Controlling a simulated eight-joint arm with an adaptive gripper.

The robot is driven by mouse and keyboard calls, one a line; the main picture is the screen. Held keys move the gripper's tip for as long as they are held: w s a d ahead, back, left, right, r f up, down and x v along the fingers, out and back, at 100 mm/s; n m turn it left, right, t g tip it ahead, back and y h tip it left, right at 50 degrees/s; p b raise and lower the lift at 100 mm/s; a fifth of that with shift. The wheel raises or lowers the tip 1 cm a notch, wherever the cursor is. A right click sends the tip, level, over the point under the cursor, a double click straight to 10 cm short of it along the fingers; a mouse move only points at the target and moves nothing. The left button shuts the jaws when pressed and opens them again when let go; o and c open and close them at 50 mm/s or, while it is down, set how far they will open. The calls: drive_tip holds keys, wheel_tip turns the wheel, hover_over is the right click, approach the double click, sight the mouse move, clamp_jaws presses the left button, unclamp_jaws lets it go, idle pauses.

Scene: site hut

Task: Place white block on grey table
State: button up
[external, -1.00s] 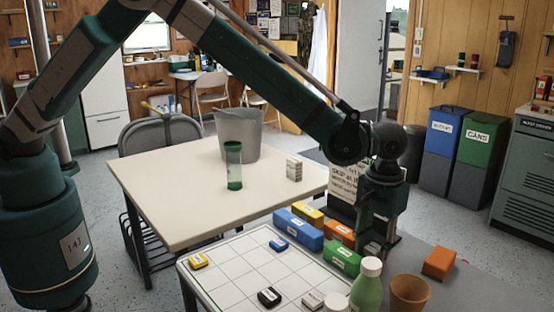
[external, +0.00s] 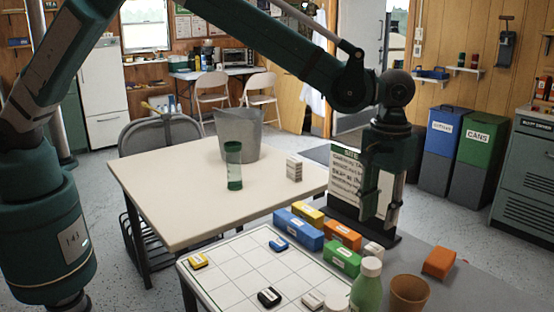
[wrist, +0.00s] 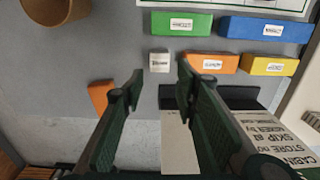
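A small white block with a dark label (external: 373,250) stands on the grey table (external: 470,288), beside the orange and green blocks. It also shows in the wrist view (wrist: 159,62), resting on the grey surface apart from its neighbours. My gripper (external: 378,222) is above the block and clear of it. In the wrist view my gripper (wrist: 160,80) has its two fingers spread with nothing between them. Another whitish block (external: 313,300) lies on the white grid board (external: 232,268).
Blue (external: 297,230), yellow (external: 309,212), orange (external: 342,234) and green (external: 342,260) blocks cluster nearby. A sign in a dark stand (external: 345,172) is close to my gripper. A green bottle (external: 367,288), brown cup (external: 409,292) and loose orange block (external: 438,262) stand at the front right.

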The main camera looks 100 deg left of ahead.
drive_tip(key=shift+r, duration=0.4)
idle(0.4)
drive_tip(key=s+a+r+m+t, duration=0.1)
drive_tip(key=s+r+m+t, duration=0.25)
drive_tip(key=s+r, duration=2.2)
drive_tip(key=s+r+m+t, duration=0.2)
drive_tip(key=s+m, duration=0.1)
drive_tip(key=s, duration=1.4)
drive_tip(key=s+f+m+t, duration=0.1)
drive_tip(key=s+f, duration=0.2)
drive_tip(key=s, duration=0.5)
drive_tip(key=s+f+m, duration=0.1)
drive_tip(key=s+f, duration=0.2)
drive_tip(key=s, duration=0.4)
drive_tip(key=shift+s+a+t, duration=0.35)
drive_tip(key=shift+s, duration=0.05)
